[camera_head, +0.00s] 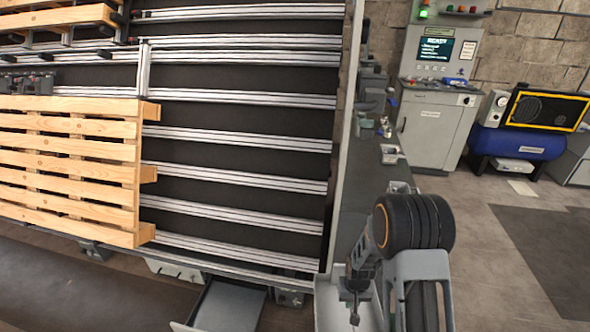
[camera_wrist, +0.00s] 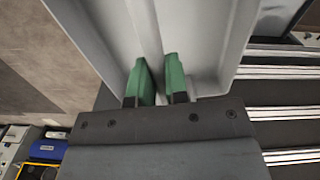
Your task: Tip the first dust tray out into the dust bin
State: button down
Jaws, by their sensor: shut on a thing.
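My gripper (camera_wrist: 160,75), with green fingers, is shut on a pale grey dust tray (camera_wrist: 208,40) in the wrist view. The tray fills the upper middle of that view, with its walls running away from the fingers. In the head view my gripper (camera_head: 354,310) is low at the centre, beside the line's near right corner. Part of the pale tray (camera_head: 329,305) shows just left of it, cut off by the bottom edge. I cannot tell what is in the tray. I cannot make out the dust bin in either view.
A dark grey open tray or drawer (camera_head: 232,306) sticks out below the line's front edge. A wooden pallet (camera_head: 70,160) lies on the rails (camera_head: 240,138) at left. A control cabinet (camera_head: 430,125) and blue tank (camera_head: 515,145) stand back right. The right floor (camera_head: 490,255) is clear.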

jog(key=r, duration=0.1)
jog(key=w+r, duration=0.1)
jog(key=r, duration=0.1)
jog(key=a+r+p, duration=0.1)
jog(key=r, duration=0.1)
jog(key=shift+w, duration=0.25)
dwell(0.6)
